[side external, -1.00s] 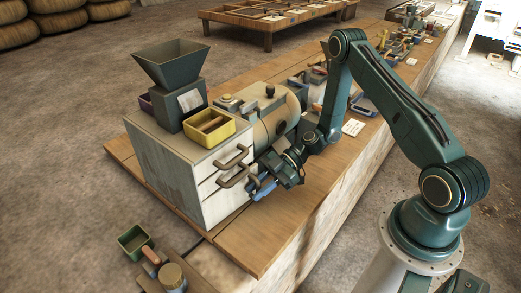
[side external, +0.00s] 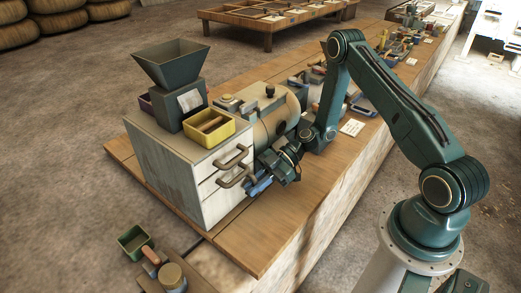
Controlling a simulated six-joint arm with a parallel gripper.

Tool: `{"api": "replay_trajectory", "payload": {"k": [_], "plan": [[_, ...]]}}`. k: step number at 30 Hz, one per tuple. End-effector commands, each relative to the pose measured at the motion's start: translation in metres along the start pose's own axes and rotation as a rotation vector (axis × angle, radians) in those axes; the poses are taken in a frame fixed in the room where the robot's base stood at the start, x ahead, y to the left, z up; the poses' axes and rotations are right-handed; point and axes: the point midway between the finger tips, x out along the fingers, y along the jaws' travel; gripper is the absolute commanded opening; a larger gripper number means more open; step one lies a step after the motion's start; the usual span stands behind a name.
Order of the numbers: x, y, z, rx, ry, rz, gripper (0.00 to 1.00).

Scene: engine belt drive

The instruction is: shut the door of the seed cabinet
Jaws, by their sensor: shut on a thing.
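The pale, worn cabinet (side external: 168,172) stands at the left end of the wooden bench. Its front has horizontal seams and two brown bar handles, an upper one (side external: 235,156) and a lower one (side external: 234,178). I cannot make out a door standing open. My gripper (side external: 268,180) is low in front of the cabinet, close to the right of the lower handle. A small blue piece (side external: 258,187) shows at its fingertips, and it is shut on it. The contact is small and partly hidden, so I cannot tell whether this piece belongs to the cabinet.
A grey hopper (side external: 172,62) and a yellow divided tray (side external: 210,127) stand on the cabinet. A rounded pale machine (side external: 272,118) is close behind my gripper. A green box (side external: 134,241) lies at lower left. The bench front (side external: 268,238) is clear.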

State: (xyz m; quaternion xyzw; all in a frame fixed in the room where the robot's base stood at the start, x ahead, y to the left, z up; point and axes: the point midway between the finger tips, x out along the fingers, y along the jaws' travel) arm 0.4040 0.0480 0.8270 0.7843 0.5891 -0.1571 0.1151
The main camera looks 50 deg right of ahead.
Motion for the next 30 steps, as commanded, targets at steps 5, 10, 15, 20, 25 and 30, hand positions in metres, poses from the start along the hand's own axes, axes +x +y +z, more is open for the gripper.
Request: {"api": "replay_trajectory", "payload": {"k": [5, 10, 15, 20, 25, 30], "plan": [[-0.001, 0.003, 0.000, -0.005, -0.001, 0.011, 0.21], [-0.001, 0.003, 0.000, -0.004, -0.001, 0.008, 0.21], [-0.005, 0.003, 0.000, -0.004, -0.001, 0.008, 0.21], [-0.018, 0.003, 0.000, -0.004, -0.001, 0.010, 0.21], [-0.040, 0.003, 0.000, -0.004, -0.001, 0.012, 0.21], [-0.068, 0.003, 0.000, -0.004, -0.001, 0.013, 0.21]]}}
